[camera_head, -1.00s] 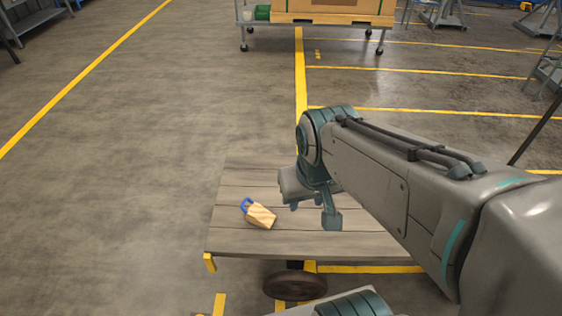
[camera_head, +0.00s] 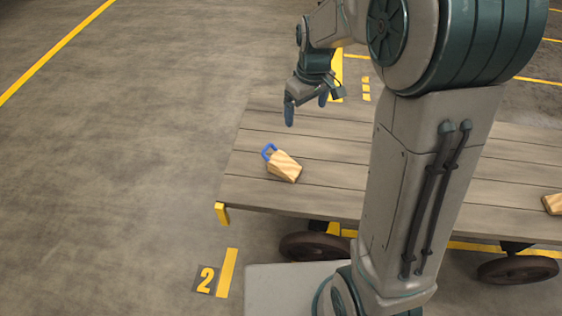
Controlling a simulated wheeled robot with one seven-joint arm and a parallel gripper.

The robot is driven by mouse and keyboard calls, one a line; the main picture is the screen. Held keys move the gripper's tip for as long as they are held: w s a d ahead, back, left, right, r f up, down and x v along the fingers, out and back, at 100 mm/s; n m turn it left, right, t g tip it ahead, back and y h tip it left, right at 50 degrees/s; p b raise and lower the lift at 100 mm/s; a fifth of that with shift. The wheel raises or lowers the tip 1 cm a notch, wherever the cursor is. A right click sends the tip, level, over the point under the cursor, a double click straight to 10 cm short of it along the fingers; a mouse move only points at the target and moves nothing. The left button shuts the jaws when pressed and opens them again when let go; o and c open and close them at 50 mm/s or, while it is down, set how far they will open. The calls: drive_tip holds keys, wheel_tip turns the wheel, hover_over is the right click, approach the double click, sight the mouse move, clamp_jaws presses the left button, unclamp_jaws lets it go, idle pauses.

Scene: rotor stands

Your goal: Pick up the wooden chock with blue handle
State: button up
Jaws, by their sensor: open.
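The wooden chock (camera_head: 284,167) lies on the plank deck of a low cart, near its left end. Its blue handle (camera_head: 268,152) points to the upper left. My gripper (camera_head: 306,112) is open and empty, above the far left part of the deck. It points downward, beyond the chock and slightly to its right in the picture, and does not touch it.
The cart deck (camera_head: 330,202) runs to the right behind my arm, which hides its middle. Another wooden block (camera_head: 553,204) lies at the right picture edge. A dark wheel (camera_head: 309,245) shows below the deck. The floor on the left is clear.

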sight(282, 160)
drive_tip(key=w+a+f+n+b, duration=0.1)
drive_tip(key=w+f+b, duration=0.2)
drive_tip(key=f, duration=0.6)
drive_tip(key=w+a+f+n+b, duration=0.2)
drive_tip(key=f+b, duration=0.1)
drive_tip(key=f, duration=0.7)
drive_tip(key=w+a+f+n+g+b, duration=0.1)
drive_tip(key=w+a+f+b, duration=0.1)
drive_tip(key=f, duration=0.8)
drive_tip(key=shift+w+a+b, duration=0.25)
drive_tip(key=shift+w+b, duration=0.6)
drive_tip(key=shift+b, duration=0.2)
drive_tip(key=shift+f+b, duration=1.3)
drive_tip(key=shift+f, duration=1.8)
drive_tip(key=shift+r, duration=0.1)
drive_tip(key=c, duration=1.4)
drive_tip(key=shift+o, duration=0.2)
